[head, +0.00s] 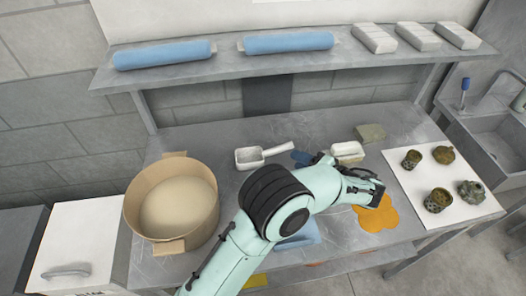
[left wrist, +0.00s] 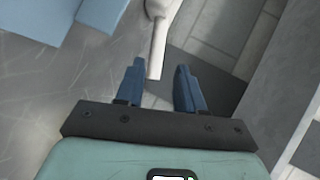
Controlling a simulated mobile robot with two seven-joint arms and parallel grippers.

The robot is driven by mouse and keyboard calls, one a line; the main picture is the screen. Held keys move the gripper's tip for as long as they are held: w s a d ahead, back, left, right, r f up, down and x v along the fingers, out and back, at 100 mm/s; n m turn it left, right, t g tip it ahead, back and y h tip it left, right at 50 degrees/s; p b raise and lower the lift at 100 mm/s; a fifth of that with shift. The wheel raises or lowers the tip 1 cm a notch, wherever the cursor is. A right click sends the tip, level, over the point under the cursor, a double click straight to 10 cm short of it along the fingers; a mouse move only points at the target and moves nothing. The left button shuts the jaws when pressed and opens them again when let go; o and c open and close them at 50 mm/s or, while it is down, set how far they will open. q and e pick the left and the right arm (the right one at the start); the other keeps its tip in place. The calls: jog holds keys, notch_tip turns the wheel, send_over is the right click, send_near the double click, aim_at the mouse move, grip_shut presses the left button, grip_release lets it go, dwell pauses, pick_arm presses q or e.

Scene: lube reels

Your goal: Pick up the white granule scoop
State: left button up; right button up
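The white granule scoop (head: 249,158) lies on the grey metal bench, its bowl to the left and its handle pointing right and slightly back. My left gripper (head: 302,157) is close to the handle end, its blue fingers pointing left. In the left wrist view, the pale scoop handle (left wrist: 159,38) comes down from the top, and its end lies in the gap between the open fingertips (left wrist: 160,68). I cannot tell whether either finger touches it. My right gripper is not in view.
A round tub of pale granules (head: 128,208) stands left of the scoop. A white container (head: 348,149) is just right of my gripper. A shelf (head: 225,66) overhangs the bench's back.

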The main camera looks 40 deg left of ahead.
aim_at(274, 153)
pick_arm(q)
jog(key=x, duration=0.5)
jog(key=shift+s+a, duration=0.1)
jog(key=shift+s+f+p+x, duration=0.1)
jog(key=shift+s+p+x, duration=0.15)
jog(key=shift+x, duration=1.1)
jog(key=shift+s+f+p+x, duration=0.15)
jog(key=shift+p+x, duration=0.1)
jog(key=shift+x, duration=1.1)
grip_shut()
